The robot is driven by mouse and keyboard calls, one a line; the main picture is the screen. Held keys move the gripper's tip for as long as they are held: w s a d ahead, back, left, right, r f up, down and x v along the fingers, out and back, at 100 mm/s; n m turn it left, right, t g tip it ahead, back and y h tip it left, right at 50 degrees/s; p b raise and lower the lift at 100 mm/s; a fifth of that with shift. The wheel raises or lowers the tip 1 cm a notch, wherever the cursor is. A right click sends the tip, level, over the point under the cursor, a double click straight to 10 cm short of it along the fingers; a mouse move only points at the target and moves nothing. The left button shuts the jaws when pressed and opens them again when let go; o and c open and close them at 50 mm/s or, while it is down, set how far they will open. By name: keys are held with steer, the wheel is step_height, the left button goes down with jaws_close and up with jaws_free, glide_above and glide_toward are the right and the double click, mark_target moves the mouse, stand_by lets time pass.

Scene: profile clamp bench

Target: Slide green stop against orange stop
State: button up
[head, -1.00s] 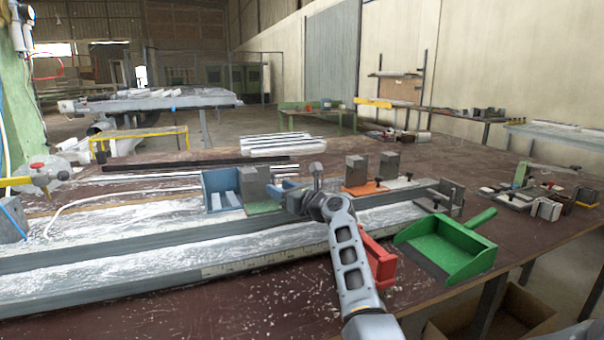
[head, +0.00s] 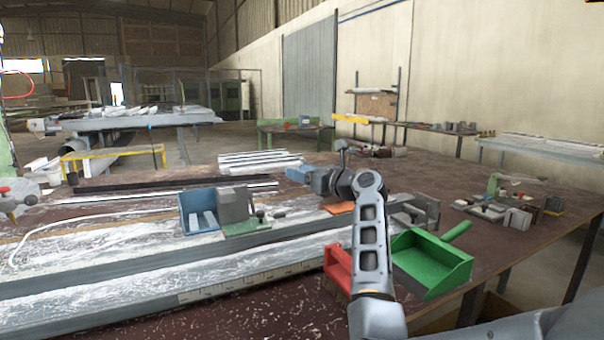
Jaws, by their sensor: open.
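The green stop (head: 246,226) is a grey upright block on a flat green base, sitting on the pale rail left of centre. The orange stop (head: 338,208) is farther right on the same rail. Only part of its orange base shows; my arm hides its upright block. A stretch of rail lies between the two stops. My gripper (head: 298,174), with blue fingers, is open and appears empty. It points left, raised in the picture above and between the stops, and does not appear to touch either one.
A blue bracket (head: 197,212) stands close to the left of the green stop. A grey end block (head: 420,210) is at the rail's right end. Pale bars (head: 258,160) lie behind.

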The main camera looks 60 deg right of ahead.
steer(key=shift+o, duration=0.3)
steer(key=n+g+y+p, duration=0.4)
steer(key=n+y+p, duration=0.1)
steer(key=y+p, duration=0.15)
glide_toward(263, 212)
steer(key=w, duration=0.2)
steer(key=x, duration=0.7)
steer(key=shift+w+a+f+p, duration=0.15)
steer(key=shift+f+p, duration=0.2)
steer(key=shift+p, duration=0.05)
steer(key=shift+c, duration=0.4)
jaws_close()
